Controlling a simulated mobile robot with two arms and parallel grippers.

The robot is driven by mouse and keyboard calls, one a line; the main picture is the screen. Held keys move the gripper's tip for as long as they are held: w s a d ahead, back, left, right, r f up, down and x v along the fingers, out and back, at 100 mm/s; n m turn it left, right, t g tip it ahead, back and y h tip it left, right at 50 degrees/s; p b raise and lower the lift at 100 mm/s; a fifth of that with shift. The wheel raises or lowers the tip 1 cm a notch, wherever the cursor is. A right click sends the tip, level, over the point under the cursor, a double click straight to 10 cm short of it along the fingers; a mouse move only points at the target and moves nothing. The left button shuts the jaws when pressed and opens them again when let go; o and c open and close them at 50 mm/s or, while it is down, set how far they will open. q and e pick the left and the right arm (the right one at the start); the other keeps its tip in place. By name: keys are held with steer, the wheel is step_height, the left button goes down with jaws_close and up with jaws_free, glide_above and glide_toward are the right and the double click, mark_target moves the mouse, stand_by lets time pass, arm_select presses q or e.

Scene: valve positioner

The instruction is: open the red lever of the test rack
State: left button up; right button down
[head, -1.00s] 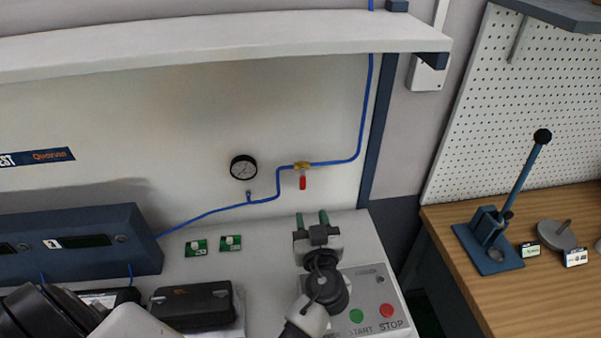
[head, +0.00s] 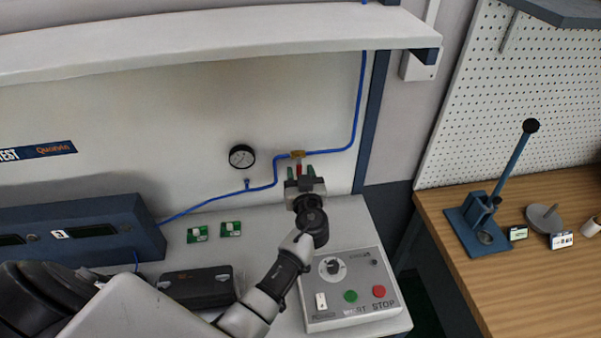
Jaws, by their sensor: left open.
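The red lever (head: 298,169) hangs down from the brass valve (head: 297,154) on the blue air line at the back panel of the test rack. My left gripper (head: 299,172) is open just below the valve, with its green-tipped fingers to the left and right of the lever in the picture. The lower part of the lever is hidden by the gripper, and I cannot tell whether the fingers touch it. My right gripper is not in view.
A pressure gauge (head: 242,156) is left of the valve. Two green boards (head: 197,234) and a black case (head: 196,287) lie on the bench. A shelf (head: 220,35) overhangs the panel.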

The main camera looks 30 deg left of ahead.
arm_select(q)
steer(key=c, duration=0.7)
jaws_close()
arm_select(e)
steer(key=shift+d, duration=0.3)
